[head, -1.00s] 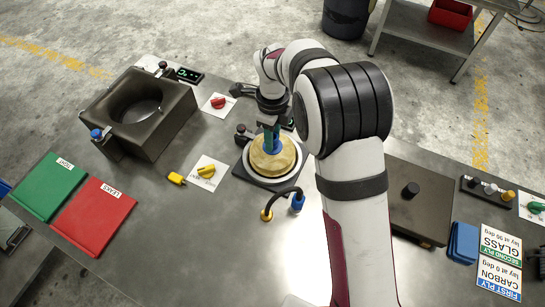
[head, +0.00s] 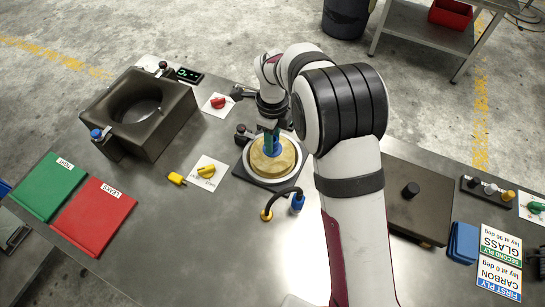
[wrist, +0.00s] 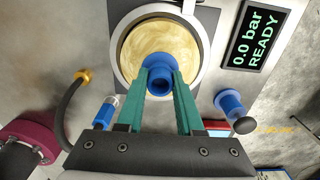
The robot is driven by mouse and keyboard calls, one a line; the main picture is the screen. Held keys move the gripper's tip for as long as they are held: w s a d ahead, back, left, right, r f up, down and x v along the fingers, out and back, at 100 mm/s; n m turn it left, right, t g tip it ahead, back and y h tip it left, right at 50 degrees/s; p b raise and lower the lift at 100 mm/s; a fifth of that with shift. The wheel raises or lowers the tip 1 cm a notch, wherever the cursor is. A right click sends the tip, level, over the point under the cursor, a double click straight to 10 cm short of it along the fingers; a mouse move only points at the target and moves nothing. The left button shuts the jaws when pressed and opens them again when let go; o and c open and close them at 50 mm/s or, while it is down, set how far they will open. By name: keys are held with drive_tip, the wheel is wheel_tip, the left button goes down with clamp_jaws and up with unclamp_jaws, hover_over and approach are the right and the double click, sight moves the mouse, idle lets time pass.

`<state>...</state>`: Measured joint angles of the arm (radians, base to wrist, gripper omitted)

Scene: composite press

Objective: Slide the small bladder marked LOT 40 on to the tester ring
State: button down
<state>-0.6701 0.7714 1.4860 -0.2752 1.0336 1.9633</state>
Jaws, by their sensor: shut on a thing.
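A round tan bladder (head: 263,169) with a blue neck lies within the pale tester ring (head: 252,174) on a dark square plate, left of my arm. It also shows in the wrist view (wrist: 130,50), where the ring (wrist: 113,48) surrounds it. It looks flat, with a narrow gap to the ring; I cannot tell whether it is fully seated. No LOT mark is readable on it. My gripper (head: 271,144) points down over it. Its teal fingers, also in the wrist view (wrist: 160,84), are shut on the blue neck (wrist: 159,84).
A black hose (head: 284,192) with yellow and blue ends is in front of the ring. A display (wrist: 253,43) reads "0.0 bar READY". A dark mould block (head: 172,128) stands left. Green (head: 45,188) and red (head: 100,220) mats lie front left. The table between is mostly clear.

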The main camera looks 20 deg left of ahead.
drive_tip(key=shift+c, duration=2.3)
unclamp_jaws()
wheel_tip(320, 180, up, 16)
drive_tip(key=s+d+r+n, duration=0.1)
drive_tip(key=s+d+n, duration=0.1)
drive_tip(key=s+d, duration=0.35)
drive_tip(key=s+d+r+n+y, duration=0.1)
drive_tip(key=s+d+n, duration=0.15)
drive_tip(key=d, duration=0.55)
drive_tip(key=s+d+r+n, duration=0.2)
drive_tip(key=s+d, duration=0.1)
drive_tip(key=d, duration=0.3)
drive_tip(key=s+d+f+n, duration=0.2)
drive_tip(key=s+d+n, duration=0.1)
drive_tip(key=s, duration=0.3)
drive_tip(key=s+d+f+n, duration=0.3)
drive_tip(key=s, duration=0.3)
drive_tip(key=shift+s+f+y, duration=0.35)
drive_tip(key=shift+y, duration=0.05)
